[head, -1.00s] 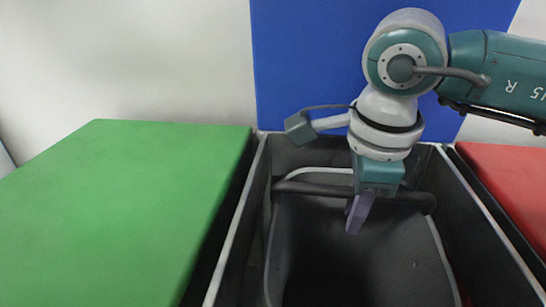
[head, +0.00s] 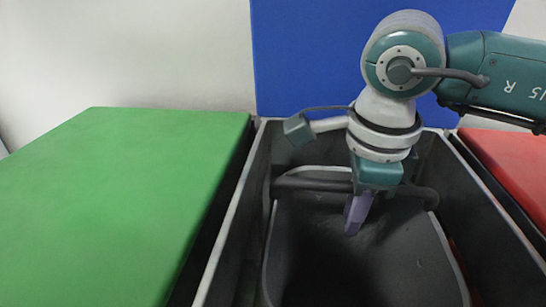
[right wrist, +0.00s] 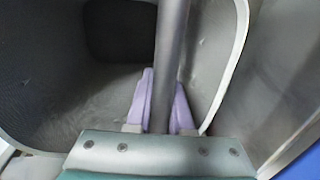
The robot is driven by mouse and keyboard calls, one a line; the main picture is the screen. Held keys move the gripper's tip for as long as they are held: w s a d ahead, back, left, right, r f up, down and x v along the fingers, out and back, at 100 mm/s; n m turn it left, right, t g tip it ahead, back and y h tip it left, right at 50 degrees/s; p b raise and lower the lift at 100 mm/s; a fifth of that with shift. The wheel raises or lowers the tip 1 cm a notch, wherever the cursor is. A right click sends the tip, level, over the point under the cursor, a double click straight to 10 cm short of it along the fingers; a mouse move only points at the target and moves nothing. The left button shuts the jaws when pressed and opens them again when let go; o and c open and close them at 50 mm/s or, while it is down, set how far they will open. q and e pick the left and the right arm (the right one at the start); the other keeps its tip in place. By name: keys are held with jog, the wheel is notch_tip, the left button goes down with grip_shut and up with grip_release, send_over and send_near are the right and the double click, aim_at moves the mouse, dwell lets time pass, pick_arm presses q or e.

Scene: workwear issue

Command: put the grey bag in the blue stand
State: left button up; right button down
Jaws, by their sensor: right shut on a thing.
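The grey bag (head: 400,238) is a dark, open-topped bag with a light rim and a dark handle bar. It hangs inside the walls of the dark middle stand (head: 234,200), which has a raised blue panel (head: 310,60) behind it. My right gripper (head: 357,215) points down over the bag's back side. In the right wrist view its purple fingers (right wrist: 160,105) are shut on the bag's handle bar (right wrist: 171,50). The bag's underside and the stand's floor are hidden. My left gripper is not in view.
A green flat top (head: 110,200) lies close along the stand's left side. A red flat top (head: 515,165) lies along its right side. The stand's side walls rise close to the bag on both sides. A pale wall (head: 130,50) stands behind.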

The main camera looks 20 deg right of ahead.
jog(key=shift+s+f, duration=0.2)
jog(key=shift+f, duration=0.1)
jog(key=c, duration=0.8)
grip_release()
jog(key=shift+a, duration=0.1)
jog(key=shift+c, duration=0.2)
jog(key=shift+o, duration=0.5)
jog(key=shift+r, duration=0.1)
notch_tip(320, 180, up, 10)
jog(key=s+p, duration=0.1)
jog(key=p, duration=0.2)
jog(key=shift+s+a, duration=0.2)
jog(key=shift+a, duration=0.2)
